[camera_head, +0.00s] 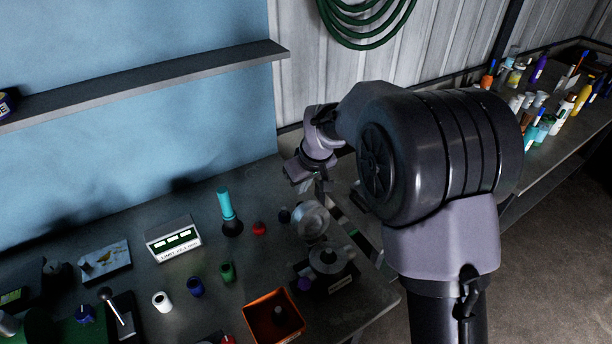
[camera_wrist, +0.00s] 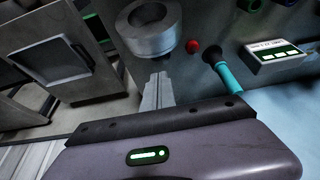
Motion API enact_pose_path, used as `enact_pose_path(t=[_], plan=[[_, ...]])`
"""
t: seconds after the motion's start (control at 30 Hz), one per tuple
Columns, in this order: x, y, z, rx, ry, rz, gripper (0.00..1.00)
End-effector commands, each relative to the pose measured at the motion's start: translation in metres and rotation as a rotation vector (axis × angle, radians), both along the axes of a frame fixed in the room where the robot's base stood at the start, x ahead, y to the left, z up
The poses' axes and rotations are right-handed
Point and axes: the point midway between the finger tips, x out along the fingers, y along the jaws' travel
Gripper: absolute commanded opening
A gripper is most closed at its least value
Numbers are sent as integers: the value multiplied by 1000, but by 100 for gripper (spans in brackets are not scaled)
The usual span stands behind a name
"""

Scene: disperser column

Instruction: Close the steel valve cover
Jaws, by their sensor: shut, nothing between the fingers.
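The steel valve cover (camera_head: 312,219) is a round grey metal piece. In the head view it appears raised and tilted behind a dark base with a round metal top (camera_head: 329,258), near the bench's right end. I cannot tell its exact angle. A round steel piece (camera_wrist: 148,38) with a dark centre shows at the top of the wrist view; it appears to be the cover. My gripper (camera_head: 321,190) is above and behind the cover, apart from it. In the wrist view its fingers (camera_wrist: 157,84) are together and empty, just below the steel piece.
A red knob (camera_head: 259,228), a teal-handled lever (camera_head: 227,207) and a display box (camera_head: 173,240) stand left of the cover. An orange tray (camera_head: 273,315) is in front. A shelf (camera_head: 150,80) runs along the wall. A second bench with bottles (camera_head: 560,110) is at right.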

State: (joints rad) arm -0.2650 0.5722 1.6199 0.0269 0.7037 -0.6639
Motion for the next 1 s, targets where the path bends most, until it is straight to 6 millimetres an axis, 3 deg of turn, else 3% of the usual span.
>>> enact_pose_path(t=[0.07,0.23,0.4,1.0], plan=[[5,3,-17,-1,1,0,0],[-18,-13,-15,1,-1,-3,0],[-28,-19,-14,0,-1,-2,0],[-28,-20,-14,3,-5,-2,0]])
